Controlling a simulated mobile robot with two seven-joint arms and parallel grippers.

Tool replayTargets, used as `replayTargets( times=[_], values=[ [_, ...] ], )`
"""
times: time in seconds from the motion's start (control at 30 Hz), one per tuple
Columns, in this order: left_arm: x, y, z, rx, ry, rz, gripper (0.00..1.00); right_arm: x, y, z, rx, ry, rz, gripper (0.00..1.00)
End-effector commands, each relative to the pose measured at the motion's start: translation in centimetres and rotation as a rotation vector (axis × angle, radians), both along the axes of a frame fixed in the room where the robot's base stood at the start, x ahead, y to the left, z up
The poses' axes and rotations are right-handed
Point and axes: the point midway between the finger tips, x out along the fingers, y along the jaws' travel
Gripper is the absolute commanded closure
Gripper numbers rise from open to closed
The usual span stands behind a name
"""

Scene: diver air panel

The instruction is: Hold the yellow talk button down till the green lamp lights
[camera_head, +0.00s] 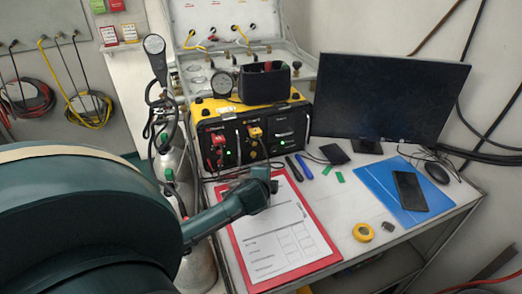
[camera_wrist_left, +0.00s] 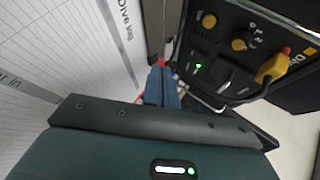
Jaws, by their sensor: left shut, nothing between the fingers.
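The diver air panel is a black and yellow box (camera_head: 207,107) at the back of the table. A yellow part (camera_head: 255,132) sits on its front. In the left wrist view, yellow knobs (camera_wrist_left: 241,40) and a yellow plug-like part (camera_wrist_left: 272,68) show on the black front; I cannot tell which is the talk button. A green lamp glows on the front in the head view (camera_head: 228,152), and a green light also shows in the left wrist view (camera_wrist_left: 197,66). My left gripper (camera_head: 268,184) is shut and empty, above the clipboard in front of the panel. Its fingertips (camera_wrist_left: 160,72) look apart from the panel.
A red clipboard with a printed sheet (camera_head: 275,240) lies below my left arm. A monitor (camera_head: 390,95), a blue folder (camera_head: 375,180) with a phone (camera_head: 410,190), and a yellow tape roll (camera_head: 363,232) are to the right. Gas cylinders (camera_head: 180,160) stand left.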

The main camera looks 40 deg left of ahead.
Motion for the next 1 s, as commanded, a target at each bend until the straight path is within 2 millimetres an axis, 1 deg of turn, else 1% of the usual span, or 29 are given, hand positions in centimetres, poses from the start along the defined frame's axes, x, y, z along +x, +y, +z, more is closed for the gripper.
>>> replayTargets(
  times=[0.33, 0.47, 0.57, 0.7, 0.87, 1.0],
  values=[
    [0.0, 0.0, 0.0, 0.0, 0.0, 0.0, 1.0, -0.1, 0.0, -0.2, 0.0, 0.003, 0.001, 0.0],
    [0.3, 0.6, -0.1, 0.003, 0.001, 0.001, 1.0, -0.1, 0.0, -0.5, 0.001, 0.003, 0.0, 0.0],
    [0.8, 1.6, -0.2, 0.003, 0.001, 0.001, 1.0, -0.1, 0.0, -0.8, 0.003, 0.002, -0.001, 0.0],
    [1.7, 3.3, -0.3, 0.003, 0.0, 0.001, 1.0, 0.1, 0.1, -1.1, 0.008, -0.008, -0.004, 0.0],
    [2.8, 5.4, -0.3, 0.003, -0.001, 0.001, 1.0, 0.4, 0.3, -1.1, 0.018, -0.027, -0.005, 0.0],
    [3.5, 6.7, 0.0, 0.001, 0.001, 0.0, 1.0, 0.4, 0.4, -0.5, 0.023, -0.033, -0.004, 0.0]
  ],
)
